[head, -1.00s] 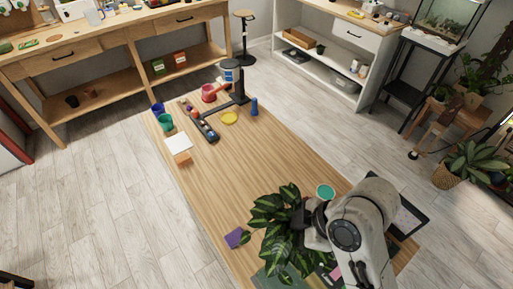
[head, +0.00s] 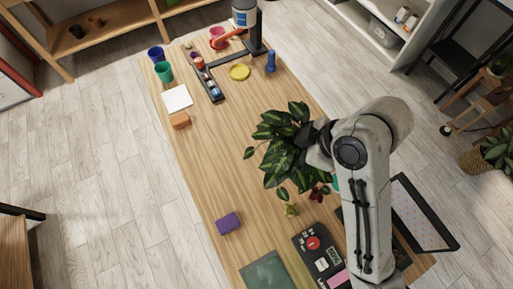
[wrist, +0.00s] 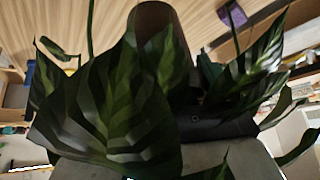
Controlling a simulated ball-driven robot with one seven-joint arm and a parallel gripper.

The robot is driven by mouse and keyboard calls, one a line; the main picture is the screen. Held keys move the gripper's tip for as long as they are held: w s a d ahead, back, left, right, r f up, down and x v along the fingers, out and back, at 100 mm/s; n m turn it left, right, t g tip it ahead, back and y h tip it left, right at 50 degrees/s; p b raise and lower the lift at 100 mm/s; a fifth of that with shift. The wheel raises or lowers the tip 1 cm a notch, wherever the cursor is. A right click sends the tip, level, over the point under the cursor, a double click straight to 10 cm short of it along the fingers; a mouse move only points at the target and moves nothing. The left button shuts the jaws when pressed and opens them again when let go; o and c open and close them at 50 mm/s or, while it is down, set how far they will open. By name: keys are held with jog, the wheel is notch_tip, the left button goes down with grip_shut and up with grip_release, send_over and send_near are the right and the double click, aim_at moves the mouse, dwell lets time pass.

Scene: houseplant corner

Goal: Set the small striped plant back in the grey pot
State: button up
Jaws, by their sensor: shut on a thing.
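The striped plant (head: 284,148), with dark green leaves and pale bands, is held above the wooden table by my gripper (head: 306,138) in the head view. My gripper is shut on it; leaves hide most of the fingers and the exact grip. In the wrist view, large striped leaves (wrist: 110,105) fill the middle and cover much of the picture. A dark brownish rounded shape (wrist: 155,20) shows behind them at the top; I cannot tell what it is. I cannot make out the grey pot in either view; the plant and my arm hide part of the table.
A purple block (head: 228,222), a dark green mat (head: 268,272) and a black panel with a red button (head: 313,243) lie at the near end. A small yellow-green item (head: 291,210) is below the leaves. The table's left middle (head: 208,170) is clear.

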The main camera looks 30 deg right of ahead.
jog(key=shift+w+a+f+p, duration=0.15)
jog(key=shift+w+a+f, duration=0.5)
jog(key=shift+w+f, duration=1.1)
jog(key=shift+w+a+f+p, duration=0.1)
jog(key=shift+w+a+f, duration=0.55)
jog(key=shift+w+f, duration=1.15)
jog(key=shift+w+a+f+p, duration=0.15)
jog(key=shift+w+a+f, duration=0.5)
jog(key=shift+w+f, duration=1.1)
jog(key=shift+s+f, duration=0.45)
jog(key=shift+f, duration=0.1)
jog(key=o, duration=0.9)
jog(key=shift+o, duration=0.2)
jog(key=shift+r, duration=0.1)
